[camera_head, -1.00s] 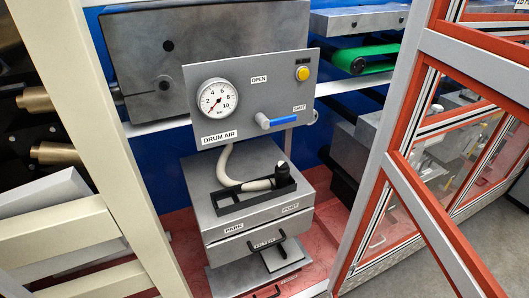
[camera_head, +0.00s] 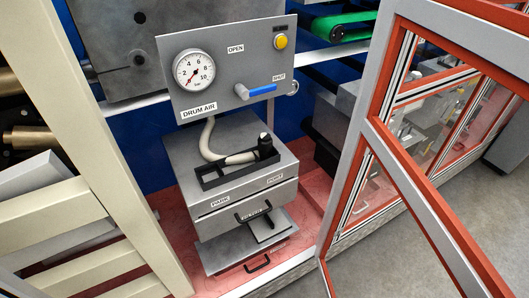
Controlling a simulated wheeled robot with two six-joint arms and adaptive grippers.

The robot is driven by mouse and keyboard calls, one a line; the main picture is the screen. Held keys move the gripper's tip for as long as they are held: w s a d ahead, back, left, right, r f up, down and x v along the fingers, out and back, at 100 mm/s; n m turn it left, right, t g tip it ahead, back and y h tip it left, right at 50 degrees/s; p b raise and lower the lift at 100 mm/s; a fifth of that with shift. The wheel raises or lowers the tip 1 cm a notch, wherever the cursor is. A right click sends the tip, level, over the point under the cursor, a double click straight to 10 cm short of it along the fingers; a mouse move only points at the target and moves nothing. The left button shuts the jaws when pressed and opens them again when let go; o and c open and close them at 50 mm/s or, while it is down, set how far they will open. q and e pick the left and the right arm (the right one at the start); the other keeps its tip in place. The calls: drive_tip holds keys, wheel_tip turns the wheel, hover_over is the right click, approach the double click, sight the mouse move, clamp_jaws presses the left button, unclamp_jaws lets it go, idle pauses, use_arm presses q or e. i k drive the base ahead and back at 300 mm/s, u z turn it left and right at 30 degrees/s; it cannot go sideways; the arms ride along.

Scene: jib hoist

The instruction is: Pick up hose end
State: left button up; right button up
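The hose end (camera_head: 265,147) is a black fitting at the right end of a cream hose (camera_head: 210,143). It stands up a little at the right end of a black tray (camera_head: 215,182) on top of a grey box. The hose comes down from behind the panel marked DRUM AIR and lies in the tray. Neither of my grippers is in view.
The grey panel (camera_head: 224,50) carries a gauge (camera_head: 194,69), a blue lever (camera_head: 257,92) and a yellow button (camera_head: 281,42). PARK and PORT labels mark the box (camera_head: 248,185). Cream frame bars (camera_head: 75,120) stand left, an orange-framed glass door (camera_head: 405,150) right.

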sight(264, 142)
drive_tip(key=k, duration=0.45)
drive_tip(key=u, duration=0.8)
drive_tip(key=i, duration=0.7)
drive_tip(key=z, duration=2.25)
